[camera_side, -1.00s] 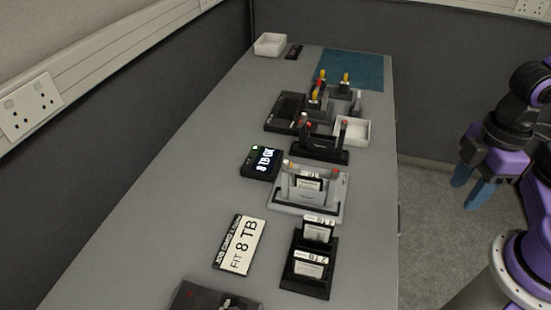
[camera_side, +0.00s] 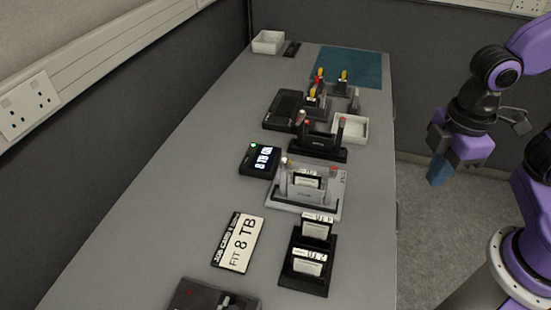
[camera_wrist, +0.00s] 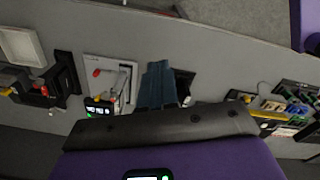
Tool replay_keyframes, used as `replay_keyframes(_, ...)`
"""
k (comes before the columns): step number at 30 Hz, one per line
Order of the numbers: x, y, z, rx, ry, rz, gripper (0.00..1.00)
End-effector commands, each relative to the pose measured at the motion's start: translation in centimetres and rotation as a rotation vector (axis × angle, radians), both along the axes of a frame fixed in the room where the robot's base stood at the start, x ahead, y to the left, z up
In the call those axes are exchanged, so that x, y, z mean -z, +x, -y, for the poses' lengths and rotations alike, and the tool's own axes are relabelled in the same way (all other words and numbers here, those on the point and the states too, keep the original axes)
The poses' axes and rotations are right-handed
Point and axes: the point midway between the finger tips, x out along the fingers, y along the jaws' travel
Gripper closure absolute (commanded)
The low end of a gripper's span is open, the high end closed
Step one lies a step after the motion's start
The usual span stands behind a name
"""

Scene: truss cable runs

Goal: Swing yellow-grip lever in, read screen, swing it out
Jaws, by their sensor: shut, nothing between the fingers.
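A grey dock (camera_side: 333,205) holds an upright labelled cartridge (camera_side: 306,180). A lever with a pale yellowish grip (camera_side: 284,161) stands at its screen side; in the wrist view this grip (camera_wrist: 113,99) looks yellow. A red-grip lever (camera_side: 333,169) stands at the dock's other side. Beside the dock, a black box with a lit screen (camera_side: 263,160) appears to read "8 TB OK", with a green light. My gripper (camera_side: 437,172) is off the table's right edge, shut and empty, apart from the levers. Its blue fingers (camera_wrist: 157,85) hide part of the wrist view.
A black dock with red-tipped levers (camera_side: 318,151), a white tray (camera_side: 351,130) and yellow-topped devices (camera_side: 314,98) stand behind. A black cartridge rack (camera_side: 305,280) and a "FIT 8 TB" card (camera_side: 239,243) lie in front. The table's left side is clear.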

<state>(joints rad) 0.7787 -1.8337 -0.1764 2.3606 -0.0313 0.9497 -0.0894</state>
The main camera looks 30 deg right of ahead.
Motion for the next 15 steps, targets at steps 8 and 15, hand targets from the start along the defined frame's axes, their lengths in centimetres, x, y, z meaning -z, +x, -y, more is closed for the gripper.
replay_keyframes(8, -0.3, 7.5, -6.0, -0.11, -0.069, 0.014, 1.0)
replay_keyframes(15, 0.4, 13.8, -10.5, -0.202, -0.128, 0.018, 1.0)
